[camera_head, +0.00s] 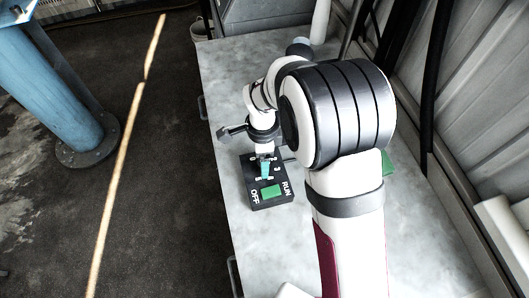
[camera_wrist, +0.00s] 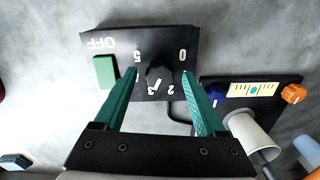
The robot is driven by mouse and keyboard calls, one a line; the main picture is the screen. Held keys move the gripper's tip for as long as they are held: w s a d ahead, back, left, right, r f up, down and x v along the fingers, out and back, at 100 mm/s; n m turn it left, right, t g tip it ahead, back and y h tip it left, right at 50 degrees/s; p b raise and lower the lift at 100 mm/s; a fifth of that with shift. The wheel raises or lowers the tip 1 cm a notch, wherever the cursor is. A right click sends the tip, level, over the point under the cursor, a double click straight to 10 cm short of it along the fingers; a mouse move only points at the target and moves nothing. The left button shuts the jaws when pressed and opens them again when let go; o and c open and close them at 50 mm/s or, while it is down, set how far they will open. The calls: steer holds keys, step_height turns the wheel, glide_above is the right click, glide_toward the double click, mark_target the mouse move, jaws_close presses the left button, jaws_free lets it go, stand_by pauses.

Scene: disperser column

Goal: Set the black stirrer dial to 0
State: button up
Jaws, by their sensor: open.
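The black control box (camera_wrist: 118,42) lies on the grey bench, with white OFF lettering and a green rectangle (camera_wrist: 105,72). Its black stirrer dial (camera_wrist: 159,72) is ringed by white numbers. The 0 is at upper right and the 5 at upper left. A white mark on the dial appears to point down, near the 3. My gripper (camera_wrist: 159,73) is open, with one teal finger on each side of the dial; I cannot tell whether either touches it. The right finger hides the 1. In the head view the box (camera_head: 255,194) shows, but my gripper (camera_head: 265,168) covers the dial.
A second dark panel with a yellow scale (camera_wrist: 252,89), an orange knob (camera_wrist: 294,93) and a blue knob (camera_wrist: 216,92) is at right in the wrist view. A white cup-like part (camera_wrist: 249,132) is close to the right finger. Bare bench (camera_head: 225,85) lies beyond the box.

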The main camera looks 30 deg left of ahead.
steer(key=shift+f, duration=0.15)
jaws_close()
